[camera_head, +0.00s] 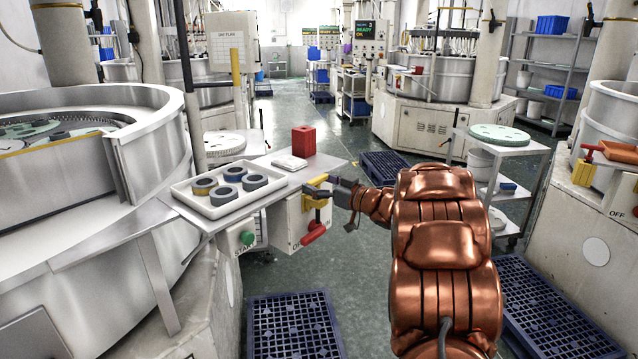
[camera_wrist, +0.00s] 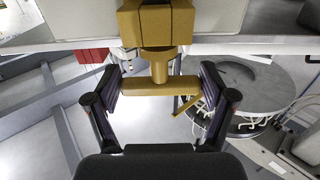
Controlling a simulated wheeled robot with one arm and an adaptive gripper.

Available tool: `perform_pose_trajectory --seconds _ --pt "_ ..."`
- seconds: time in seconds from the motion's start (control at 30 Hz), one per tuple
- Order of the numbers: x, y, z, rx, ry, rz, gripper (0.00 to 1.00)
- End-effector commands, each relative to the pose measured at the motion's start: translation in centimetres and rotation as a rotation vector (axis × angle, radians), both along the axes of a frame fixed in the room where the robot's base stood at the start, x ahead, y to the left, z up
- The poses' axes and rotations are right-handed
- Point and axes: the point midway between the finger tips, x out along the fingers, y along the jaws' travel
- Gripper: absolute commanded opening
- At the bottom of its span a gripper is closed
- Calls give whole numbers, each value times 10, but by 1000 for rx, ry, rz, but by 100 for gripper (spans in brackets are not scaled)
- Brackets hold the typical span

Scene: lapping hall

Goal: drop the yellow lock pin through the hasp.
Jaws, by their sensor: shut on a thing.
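My gripper (camera_wrist: 160,88) is shut on a yellow crossbar of the yellow lock pin (camera_wrist: 145,88), one dark finger at each end. A short, thin yellow piece slants down from the bar's right end. A yellow stem runs from the bar to a yellow block (camera_wrist: 155,22), which seems to be the hasp; I cannot tell whether the pin is inside it. In the head view, my gripper (camera_head: 334,186) reaches from the right to the yellow parts (camera_head: 314,201) on the front of the switch box (camera_head: 289,218). A red lever (camera_head: 314,234) hangs just below them.
A white tray (camera_head: 177,192) with several dark rings rests on the metal shelf (camera_head: 318,163) above the box. A red block (camera_head: 304,141) and a white pad (camera_head: 289,162) stand behind it. A green start button (camera_head: 247,238) is at left.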

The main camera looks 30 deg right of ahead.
Motion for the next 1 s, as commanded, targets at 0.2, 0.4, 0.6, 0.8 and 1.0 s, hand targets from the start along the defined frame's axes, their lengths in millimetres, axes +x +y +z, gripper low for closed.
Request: perform_pose_trajectory --seconds 0.2,0.4,0.6,0.8,1.0 --pt "0 0 -4 0 -1 0 42" --pt "0 0 -4 0 -1 0 100" --pt "0 0 -4 0 0 0 100" --pt "-3 -1 -5 -1 0 -1 100" --pt "-26 -9 -4 0 1 -5 100"
